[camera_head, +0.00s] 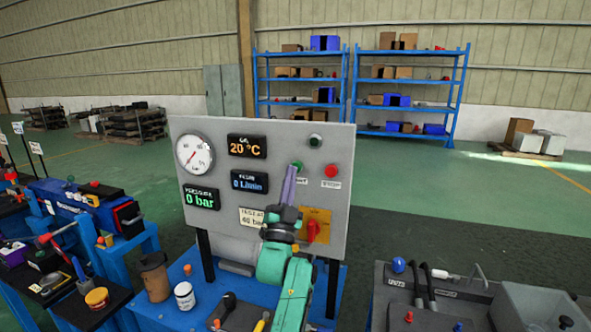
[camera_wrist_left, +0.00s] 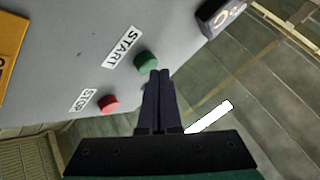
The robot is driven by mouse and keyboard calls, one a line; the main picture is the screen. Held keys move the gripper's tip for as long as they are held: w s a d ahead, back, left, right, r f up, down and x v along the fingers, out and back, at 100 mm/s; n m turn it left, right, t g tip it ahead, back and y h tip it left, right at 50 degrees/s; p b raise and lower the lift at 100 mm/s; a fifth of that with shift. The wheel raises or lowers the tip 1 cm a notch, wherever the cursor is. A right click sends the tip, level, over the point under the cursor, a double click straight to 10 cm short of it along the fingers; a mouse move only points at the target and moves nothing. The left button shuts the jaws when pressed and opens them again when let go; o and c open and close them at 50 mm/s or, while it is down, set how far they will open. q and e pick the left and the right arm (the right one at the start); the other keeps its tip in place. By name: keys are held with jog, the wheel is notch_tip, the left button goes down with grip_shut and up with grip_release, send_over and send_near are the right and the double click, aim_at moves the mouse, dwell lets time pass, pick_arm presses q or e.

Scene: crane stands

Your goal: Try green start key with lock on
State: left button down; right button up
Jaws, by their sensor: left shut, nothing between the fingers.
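The green start key (camera_wrist_left: 147,61) sits on the grey panel beside its START label, and it also shows in the head view (camera_head: 298,164). My left gripper (camera_wrist_left: 160,73) is shut and empty, with its fingertips at the green key; I cannot tell if they touch it. In the head view my left gripper (camera_head: 295,170) reaches up in front of the panel (camera_head: 342,150). The red stop button (camera_head: 331,171) is right of the green key. The lock, a red rotary handle (camera_head: 313,231) on an orange plate, is below the keys, partly hidden by my arm. My right gripper is out of view.
The panel carries a round gauge (camera_head: 195,153) and displays reading 20 °C, 0 L/min and 0 bar. A dark lamp (camera_head: 315,141) is above the keys. A brown cup (camera_head: 155,277) and white jar (camera_head: 185,296) stand on the blue bench at left.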

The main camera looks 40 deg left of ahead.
pick_arm(q)
jog(key=shift+w+a, duration=0.15)
jog(key=shift+w, duration=0.3)
dwell(0.5)
dwell(0.3)
jog(key=shift+s+d, duration=0.3)
jog(key=shift+s, duration=0.55)
jog(key=shift+s, duration=0.1)
jog(key=s, duration=0.1)
jog(key=s+d+p, duration=0.1)
jog(key=s, duration=0.2)
jog(key=shift+s+d, duration=0.25)
jog(key=shift+d, duration=0.1)
jog(key=shift+f, duration=0.1)
